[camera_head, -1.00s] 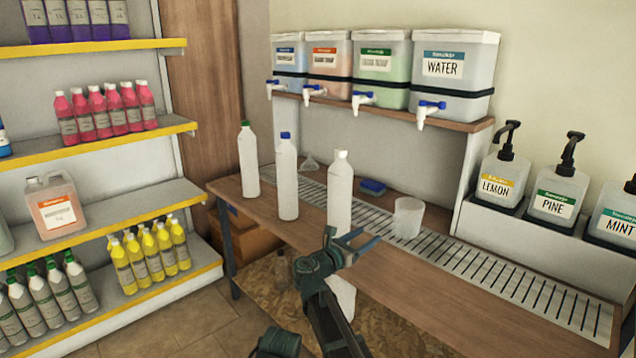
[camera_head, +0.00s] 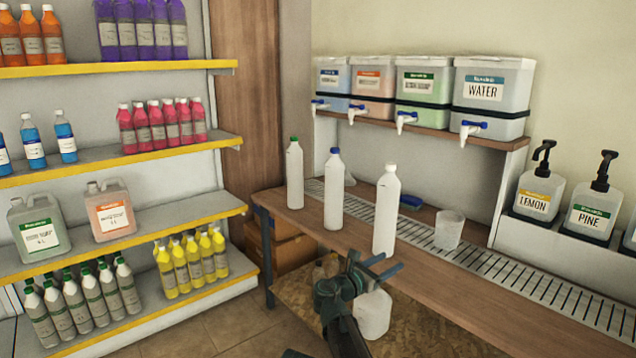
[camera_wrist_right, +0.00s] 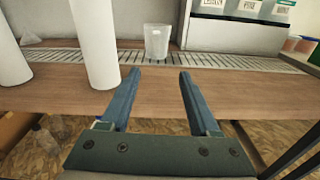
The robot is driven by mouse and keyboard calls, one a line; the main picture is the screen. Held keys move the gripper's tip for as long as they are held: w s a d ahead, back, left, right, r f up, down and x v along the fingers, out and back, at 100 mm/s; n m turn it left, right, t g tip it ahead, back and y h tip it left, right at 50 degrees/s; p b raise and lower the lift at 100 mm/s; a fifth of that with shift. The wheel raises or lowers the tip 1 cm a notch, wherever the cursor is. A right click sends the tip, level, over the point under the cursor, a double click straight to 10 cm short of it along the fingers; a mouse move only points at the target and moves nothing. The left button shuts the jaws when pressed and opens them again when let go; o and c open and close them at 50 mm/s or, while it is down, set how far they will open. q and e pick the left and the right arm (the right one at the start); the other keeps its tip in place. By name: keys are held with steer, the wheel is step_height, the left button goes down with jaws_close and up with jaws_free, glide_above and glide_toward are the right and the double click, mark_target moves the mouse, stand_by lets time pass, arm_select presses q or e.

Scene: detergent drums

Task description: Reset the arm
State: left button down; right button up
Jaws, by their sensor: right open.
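My right gripper (camera_head: 378,266) is open and empty, in front of the wooden table's (camera_head: 455,290) near edge in the head view. In the right wrist view its two fingers (camera_wrist_right: 161,75) are spread apart with nothing between them. They point across the table towards a translucent cup (camera_wrist_right: 157,40), which is beyond the fingertips and apart from them. The cup also shows in the head view (camera_head: 448,230). A white bottle with a white cap (camera_head: 386,215) stands upright on the table behind the gripper. My left gripper is in neither current view.
A blue-capped bottle (camera_head: 333,200) and a green-capped bottle (camera_head: 294,180) stand to the left on the table. A white jug (camera_head: 373,315) is below the tabletop. The table's right front is bare.

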steer(key=s+d+f+m+g+y, duration=0.3)
steer(key=s+f+m+g+y, duration=0.1)
steer(key=s+f+m, duration=0.5)
steer(key=s+d+f+m+g+y, duration=0.2)
steer(key=s+f+m+g+y, duration=0.25)
steer(key=s+f+m, duration=0.45)
steer(key=s+a+f+m+g+y, duration=0.2)
steer(key=s+a, duration=0.6)
steer(key=a, duration=0.1)
steer(key=s+a+f+m+g+y, duration=0.1)
steer(key=s+a+f+m+y, duration=0.1)
steer(key=s+a, duration=0.65)
step_height(320, 180, up, 28)
steer(key=p, duration=2.8)
steer(key=shift+w+r, duration=0.25)
